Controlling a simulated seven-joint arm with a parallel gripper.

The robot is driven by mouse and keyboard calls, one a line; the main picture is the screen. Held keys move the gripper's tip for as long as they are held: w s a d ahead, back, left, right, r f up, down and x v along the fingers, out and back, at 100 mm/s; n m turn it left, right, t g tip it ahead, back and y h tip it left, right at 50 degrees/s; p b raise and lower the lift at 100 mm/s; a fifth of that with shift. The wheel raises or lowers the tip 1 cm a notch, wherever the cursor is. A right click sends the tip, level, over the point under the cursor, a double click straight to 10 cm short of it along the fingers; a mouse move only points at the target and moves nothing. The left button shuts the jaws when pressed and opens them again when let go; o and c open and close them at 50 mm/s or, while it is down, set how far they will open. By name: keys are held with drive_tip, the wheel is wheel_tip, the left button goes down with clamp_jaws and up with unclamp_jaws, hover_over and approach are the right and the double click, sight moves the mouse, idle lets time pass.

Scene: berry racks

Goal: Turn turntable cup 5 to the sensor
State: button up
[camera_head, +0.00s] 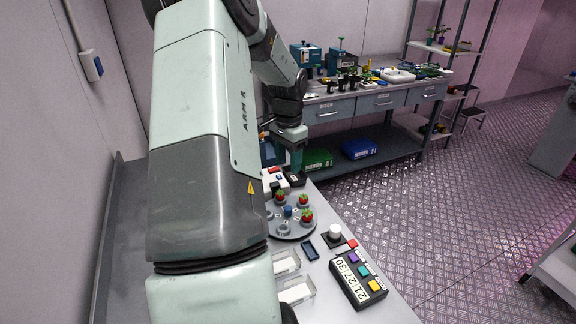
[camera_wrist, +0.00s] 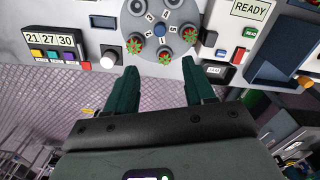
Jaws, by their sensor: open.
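The grey turntable (camera_wrist: 152,50) is at the top of the wrist view, with a blue centre knob (camera_wrist: 159,29) and numbers 1 to 5. Cup 5 appears to be the right-hand one, with a red strawberry (camera_wrist: 189,35) in it. Two more strawberries sit by numbers 1 and 2; the cups by 3 and 4 look empty. The turntable also shows in the head view (camera_head: 287,236). My gripper (camera_wrist: 160,83) is open and empty, its dark green fingers apart from the turntable. Which device is the sensor is unclear; a READY display (camera_wrist: 250,9) stands right of the turntable.
A button box (camera_head: 355,280) reading 21 27 30 and a white round knob (camera_head: 335,231) are on the bench. Clear trays (camera_head: 297,291) lie in front of the turntable. A white device (camera_head: 270,184) stands behind it. A blue holder (camera_wrist: 280,65) is at right in the wrist view.

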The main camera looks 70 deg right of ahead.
drive_tip(key=shift+r, duration=2.1)
